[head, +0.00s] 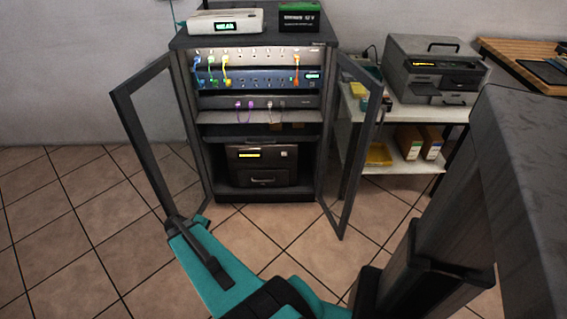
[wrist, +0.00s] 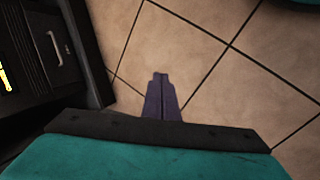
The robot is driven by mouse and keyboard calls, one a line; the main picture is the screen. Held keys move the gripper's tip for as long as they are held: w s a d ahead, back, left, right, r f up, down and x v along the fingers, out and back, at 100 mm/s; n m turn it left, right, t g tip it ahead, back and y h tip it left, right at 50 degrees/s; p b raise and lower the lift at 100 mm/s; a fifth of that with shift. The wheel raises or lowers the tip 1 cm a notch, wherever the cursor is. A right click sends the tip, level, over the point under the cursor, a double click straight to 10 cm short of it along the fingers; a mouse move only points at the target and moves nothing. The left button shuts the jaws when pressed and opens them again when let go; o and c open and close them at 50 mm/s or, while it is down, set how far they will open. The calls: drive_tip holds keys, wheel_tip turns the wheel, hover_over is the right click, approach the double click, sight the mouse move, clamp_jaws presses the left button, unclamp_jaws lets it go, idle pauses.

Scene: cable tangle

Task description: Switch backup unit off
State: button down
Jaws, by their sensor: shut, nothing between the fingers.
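A dark boxy unit (head: 262,170) with a lit yellow display and a front handle sits on the cabinet's bottom shelf; it looks like the backup unit, though I cannot read its label. Its front also shows at the left edge of the wrist view (wrist: 32,42), with the handle and part of the yellow display. I cannot make out a switch on it. My gripper (wrist: 160,76) is shut and empty, above the tiled floor and apart from the unit. In the head view my teal arm reaches to the left door's lower end.
The cabinet (head: 322,100) has both glass doors open, left (head: 150,140) and right (head: 352,140). Rack panels with coloured cables (head: 240,78) fill its upper part. A white shelf (head: 405,110) with a printer (head: 436,72) stands to the right.

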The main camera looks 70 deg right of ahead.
drive_tip(key=s+d+h+b, duration=0.2)
drive_tip(key=d+b, duration=0.2)
drive_tip(key=d, duration=0.8)
drive_tip(key=s+d+h+b, duration=0.25)
drive_tip(key=d+b, duration=0.25)
drive_tip(key=d, duration=0.7)
drive_tip(key=s+d+r+h+b, duration=0.1)
drive_tip(key=s+d+r+b, duration=0.1)
drive_tip(key=s+d, duration=0.3)
drive_tip(key=s+d+r+g+h+b, duration=0.1)
drive_tip(key=s+d+r+b, duration=0.2)
drive_tip(key=s+d, duration=0.3)
drive_tip(key=d, duration=0.4)
drive_tip(key=shift+d+r+b, duration=0.2)
drive_tip(key=shift+r+b, duration=0.15)
drive_tip(key=shift+b, duration=0.05)
drive_tip(key=shift+w, duration=0.1)
drive_tip(key=p, duration=0.2)
approach(284, 154)
drive_tip(key=s+d+f, duration=0.2)
drive_tip(key=d+f, duration=0.1)
drive_tip(key=f, duration=0.1)
drive_tip(key=shift+s+d+f, duration=0.25)
drive_tip(key=shift+s+f, duration=0.05)
drive_tip(key=shift+s, duration=0.05)
drive_tip(key=shift+w+d, duration=0.3)
drive_tip(key=shift+d, duration=0.4)
idle(0.5)
drive_tip(key=shift+s+a, duration=0.3)
drive_tip(key=shift+a, duration=0.45)
